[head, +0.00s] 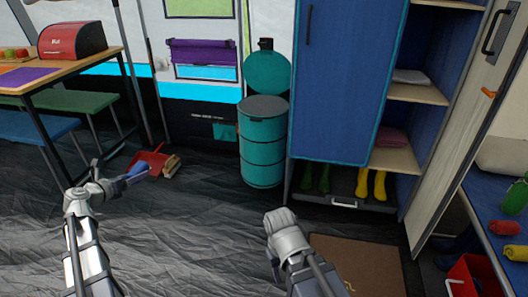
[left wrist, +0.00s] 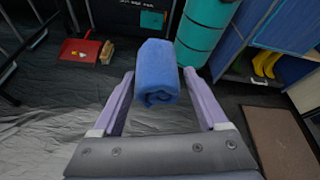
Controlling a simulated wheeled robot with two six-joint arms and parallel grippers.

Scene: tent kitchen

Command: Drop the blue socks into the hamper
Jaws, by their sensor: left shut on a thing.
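A rolled bundle of blue socks (left wrist: 157,70) sits between the two pale fingers of my left gripper (left wrist: 158,88) in the left wrist view. In the head view the socks (head: 137,169) show small, at the end of my left gripper (head: 130,176), held above the floor. The hamper (head: 262,150) looks to be the teal round bin in the middle, with its round lid raised behind it. It also shows at the top of the left wrist view (left wrist: 200,38). The held socks are left of it and apart from it. My right gripper (head: 281,218) is low in the middle; its fingers cannot be made out.
A blue cabinet (head: 346,85) stands right of the hamper, with an open door (head: 460,120) at the far right. A red dustpan (head: 150,158) and a brush (head: 172,166) lie on the floor at left. A brown mat (head: 370,262) lies in front of the cabinet.

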